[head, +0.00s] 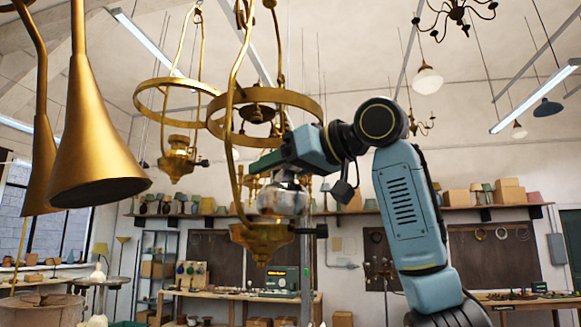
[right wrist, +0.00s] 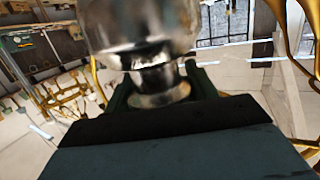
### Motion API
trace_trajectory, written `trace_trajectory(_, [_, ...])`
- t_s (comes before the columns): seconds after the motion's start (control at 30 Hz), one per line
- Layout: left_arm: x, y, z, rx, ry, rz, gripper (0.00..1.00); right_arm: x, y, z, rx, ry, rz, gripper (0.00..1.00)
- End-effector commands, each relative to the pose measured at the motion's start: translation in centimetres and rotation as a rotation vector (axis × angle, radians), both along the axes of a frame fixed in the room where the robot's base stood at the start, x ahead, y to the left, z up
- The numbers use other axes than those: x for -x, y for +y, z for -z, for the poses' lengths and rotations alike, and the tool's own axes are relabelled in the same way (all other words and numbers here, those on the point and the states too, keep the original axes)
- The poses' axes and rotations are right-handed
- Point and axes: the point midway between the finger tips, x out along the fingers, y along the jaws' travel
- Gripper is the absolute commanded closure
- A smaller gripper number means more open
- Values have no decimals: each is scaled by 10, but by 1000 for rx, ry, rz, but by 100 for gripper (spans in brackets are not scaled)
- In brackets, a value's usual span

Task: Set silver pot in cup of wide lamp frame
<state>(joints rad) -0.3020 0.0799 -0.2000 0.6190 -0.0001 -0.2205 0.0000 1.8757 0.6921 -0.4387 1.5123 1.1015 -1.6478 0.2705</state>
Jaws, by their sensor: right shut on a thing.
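The silver pot (head: 283,201) is round and shiny. My right gripper (head: 284,177) is shut on its narrow neck, which also shows between the fingers in the right wrist view (right wrist: 158,85). The nearer hanging brass lamp frame has a broad ring (head: 312,103) and, at its bottom, a brass cup (head: 262,236). The pot's body is inside the frame, below the ring and right over the cup. Its underside meets the cup's rim in the picture; I cannot tell whether they touch. My left gripper is not in view.
A second brass lamp frame (head: 178,160) hangs further back to the left. Large brass cone shades (head: 95,140) hang at the near left. The frame's curved side arm (head: 233,80) passes close to the pot's left. A workbench (head: 235,297) stands below, further back.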

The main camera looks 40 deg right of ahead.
Motion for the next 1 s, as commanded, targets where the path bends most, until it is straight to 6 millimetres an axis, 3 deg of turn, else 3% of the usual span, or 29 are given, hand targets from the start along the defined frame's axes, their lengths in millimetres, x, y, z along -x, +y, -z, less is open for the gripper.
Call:
trace_trajectory(0.43, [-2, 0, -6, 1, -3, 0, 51, -27, 24, 0, -1, -2, -1, 75])
trace_trajectory(0.7, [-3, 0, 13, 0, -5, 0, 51, -27, 24, 22, -1, -2, -1, 75])
trace_trajectory(1.0, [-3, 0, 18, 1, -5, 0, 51, -27, 23, 29, -1, -3, -1, 75])
